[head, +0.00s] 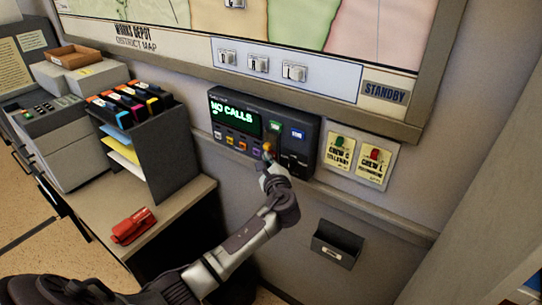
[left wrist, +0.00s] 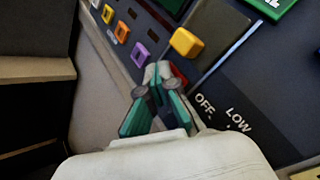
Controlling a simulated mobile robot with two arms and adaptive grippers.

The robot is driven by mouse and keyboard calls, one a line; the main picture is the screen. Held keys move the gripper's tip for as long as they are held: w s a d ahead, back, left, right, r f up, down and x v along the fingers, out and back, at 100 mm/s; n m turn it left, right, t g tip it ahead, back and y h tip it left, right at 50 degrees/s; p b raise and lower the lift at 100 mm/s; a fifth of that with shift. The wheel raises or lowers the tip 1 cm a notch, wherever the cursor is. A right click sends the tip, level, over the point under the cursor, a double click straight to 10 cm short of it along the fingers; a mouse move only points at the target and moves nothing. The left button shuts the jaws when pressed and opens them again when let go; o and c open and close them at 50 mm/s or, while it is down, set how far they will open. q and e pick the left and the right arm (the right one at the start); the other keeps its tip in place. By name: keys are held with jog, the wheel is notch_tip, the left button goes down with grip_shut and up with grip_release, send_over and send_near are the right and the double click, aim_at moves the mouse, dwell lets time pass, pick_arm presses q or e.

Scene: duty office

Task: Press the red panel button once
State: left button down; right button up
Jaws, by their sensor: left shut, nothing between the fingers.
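The dark wall panel (head: 300,165) has a screen (head: 234,115) reading "NO CALLS" and a row of small coloured buttons. My left gripper (head: 267,160) is shut and empty, with its tips at the panel's lower middle. In the left wrist view the shut fingertips (left wrist: 158,72) lie in front of a red button (left wrist: 181,76), which shows only in part behind them. I cannot tell if they touch it. A yellow button (left wrist: 186,42) is just above, and a purple button (left wrist: 140,53) is to the left. My right gripper is not in view.
Two crew tags (head: 357,160) hang right of the panel, and a small wall holder (head: 335,244) is below. A ledge runs under the panel. At left, a desk (head: 175,200) bears a red stapler (head: 133,226) and a file rack (head: 158,150).

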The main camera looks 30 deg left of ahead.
pick_arm(q)
jog(key=shift+s, duration=0.15)
jog(key=shift+s+p, duration=0.5)
jog(key=shift+s, duration=0.2)
jog(key=s+p, duration=0.2)
jog(key=s, duration=0.3)
jog(key=shift+a+p, duration=0.25)
jog(key=shift+p, duration=0.15)
dwell(0.6)
